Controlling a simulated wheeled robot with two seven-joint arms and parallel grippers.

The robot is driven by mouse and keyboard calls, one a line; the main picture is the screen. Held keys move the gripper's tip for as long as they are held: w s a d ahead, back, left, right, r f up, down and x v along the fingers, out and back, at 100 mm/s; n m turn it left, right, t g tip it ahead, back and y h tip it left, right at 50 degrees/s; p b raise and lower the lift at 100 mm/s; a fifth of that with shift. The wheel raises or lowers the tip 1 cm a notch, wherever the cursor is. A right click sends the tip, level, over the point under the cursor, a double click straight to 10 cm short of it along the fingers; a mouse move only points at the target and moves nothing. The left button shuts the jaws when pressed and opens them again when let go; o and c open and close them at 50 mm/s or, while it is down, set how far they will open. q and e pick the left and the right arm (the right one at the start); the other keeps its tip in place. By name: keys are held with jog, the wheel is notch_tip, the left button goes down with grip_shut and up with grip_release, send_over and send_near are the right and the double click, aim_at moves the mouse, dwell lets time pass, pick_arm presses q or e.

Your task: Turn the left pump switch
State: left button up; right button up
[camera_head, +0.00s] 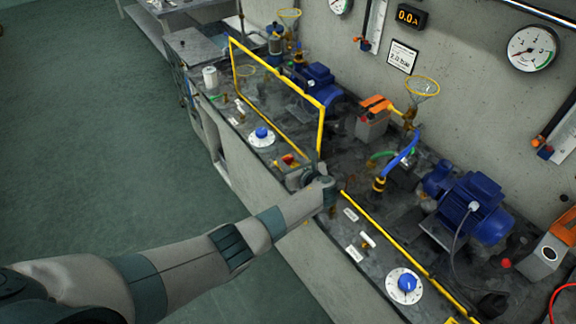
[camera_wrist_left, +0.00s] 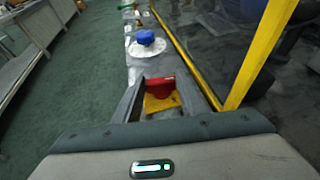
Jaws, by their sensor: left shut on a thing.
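A red switch handle on a yellow plate (camera_head: 290,160) stands on the front ledge of the bench, left of centre. My left gripper (camera_head: 303,176) reaches it from the front right in the head view. In the left wrist view the red switch (camera_wrist_left: 160,87) sits between the two fingers of my left gripper (camera_wrist_left: 160,94), which is shut on it. The fingers partly hide the switch in the head view, so its exact angle is hard to tell. My right gripper is not in view.
A blue knob on a white dial (camera_head: 262,138) lies just beyond the switch. A yellow-framed clear guard (camera_head: 322,125) stands close behind it. Another blue knob (camera_head: 407,283) is at right. Blue motors (camera_head: 474,207) and pipes fill the bench's back. The green floor (camera_head: 90,140) is clear.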

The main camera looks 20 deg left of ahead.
pick_arm(q)
jog(key=shift+w+d+f+n+g+y+b, duration=0.1)
jog(key=shift+d+n+g+y+b, duration=0.05)
jog(key=shift+n+g+y+b, duration=0.8)
jog(key=o, duration=1.1)
jog(key=shift+c, duration=0.2)
jog(key=shift+s+d+r, duration=0.25)
jog(key=shift+d+r, duration=0.05)
jog(key=shift+d, duration=0.15)
jog(key=b+v, duration=0.1)
jog(key=v, duration=1.5)
jog(key=shift+r+b, duration=0.2)
jog(key=shift+b, duration=0.2)
